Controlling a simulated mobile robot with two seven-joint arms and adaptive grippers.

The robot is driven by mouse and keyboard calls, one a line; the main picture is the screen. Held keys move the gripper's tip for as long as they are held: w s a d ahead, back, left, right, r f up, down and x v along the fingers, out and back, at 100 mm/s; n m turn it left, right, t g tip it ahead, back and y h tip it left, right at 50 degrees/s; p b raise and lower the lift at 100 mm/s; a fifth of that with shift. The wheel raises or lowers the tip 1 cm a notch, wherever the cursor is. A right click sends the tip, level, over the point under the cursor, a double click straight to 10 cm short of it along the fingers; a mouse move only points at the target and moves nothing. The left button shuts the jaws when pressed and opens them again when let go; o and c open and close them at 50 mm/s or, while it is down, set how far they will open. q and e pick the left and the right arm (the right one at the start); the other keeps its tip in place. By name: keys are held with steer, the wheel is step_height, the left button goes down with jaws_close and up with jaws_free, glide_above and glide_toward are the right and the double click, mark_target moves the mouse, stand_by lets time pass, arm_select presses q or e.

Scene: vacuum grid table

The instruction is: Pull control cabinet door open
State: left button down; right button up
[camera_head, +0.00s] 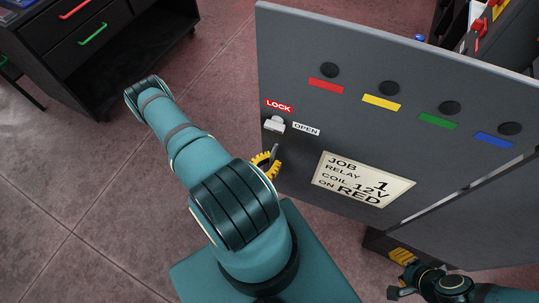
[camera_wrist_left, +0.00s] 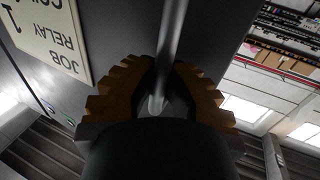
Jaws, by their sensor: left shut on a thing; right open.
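The grey control cabinet door (camera_head: 300,70) stands large in the head view, with a pale latch knob (camera_head: 273,124) between a red LOCK label (camera_head: 279,106) and a white OPEN label (camera_head: 306,129). My left gripper (camera_head: 268,164) is shut on the metal door handle (camera_head: 274,153) near the door's left edge. In the left wrist view, the yellow toothed fingers (camera_wrist_left: 160,80) close around the handle bar (camera_wrist_left: 173,35). My left forearm hides part of the area below. My right gripper (camera_head: 397,275) is open and empty at the lower right, apart from the door.
A job note (camera_head: 362,181) and a row of round black knobs with colour strips are on the door. A grey panel (camera_head: 490,220) stands at the lower right. A black drawer unit (camera_head: 100,50) stands at the upper left. The tiled floor (camera_head: 70,190) on the left is clear.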

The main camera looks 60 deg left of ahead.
arm_select(q)
steer(key=shift+s+d, duration=0.4)
steer(key=shift+s, duration=0.15)
steer(key=c, duration=1)
jaws_free()
steer(key=s+d, duration=0.2)
steer(key=s, duration=1)
steer(key=shift+d, duration=0.15)
